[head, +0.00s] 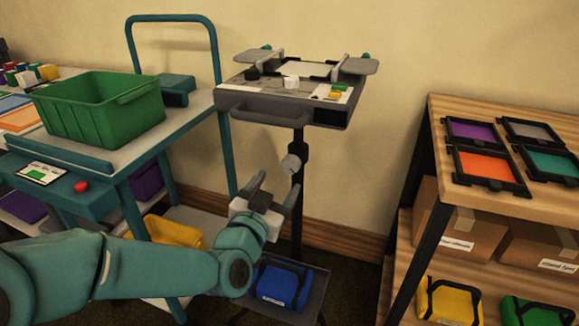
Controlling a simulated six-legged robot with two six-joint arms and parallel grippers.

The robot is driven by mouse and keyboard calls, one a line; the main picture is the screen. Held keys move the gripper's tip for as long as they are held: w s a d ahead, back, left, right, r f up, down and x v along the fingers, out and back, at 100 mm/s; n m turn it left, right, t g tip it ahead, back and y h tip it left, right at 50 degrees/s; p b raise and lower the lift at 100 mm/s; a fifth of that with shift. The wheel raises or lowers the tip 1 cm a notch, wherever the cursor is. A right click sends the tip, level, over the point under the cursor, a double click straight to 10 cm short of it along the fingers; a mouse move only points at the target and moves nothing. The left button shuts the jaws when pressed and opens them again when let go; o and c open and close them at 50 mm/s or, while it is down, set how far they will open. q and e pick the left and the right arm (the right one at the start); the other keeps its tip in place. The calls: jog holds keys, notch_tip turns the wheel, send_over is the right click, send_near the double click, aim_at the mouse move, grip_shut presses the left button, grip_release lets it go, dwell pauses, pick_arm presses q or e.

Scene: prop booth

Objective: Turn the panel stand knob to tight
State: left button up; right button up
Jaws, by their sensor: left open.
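The panel stand (297,215) is a dark upright pole carrying a grey panel (262,107) at its top. A pale grey knob (290,163) sits on the left of the pole, below the panel, beside a black collar. Its tight or loose marking cannot be read. My left gripper (268,187) is open and empty, its two grey fingers pointing up just below and left of the knob, apart from it. My right gripper does not show.
A teal cart (200,105) with a green crate (100,107) stands left. A wooden shelf (470,105) with framed coloured panels stands right. A blue case (280,284) lies low by the pole. Open space lies between the pole and the shelf.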

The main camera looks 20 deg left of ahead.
aim_at(289, 166)
pick_arm(q)
jog(key=w, duration=0.8)
jog(key=shift+w+d+b, duration=0.1)
jog(key=shift+w+b, duration=0.15)
jog(key=shift+b, duration=0.1)
jog(key=c, duration=1)
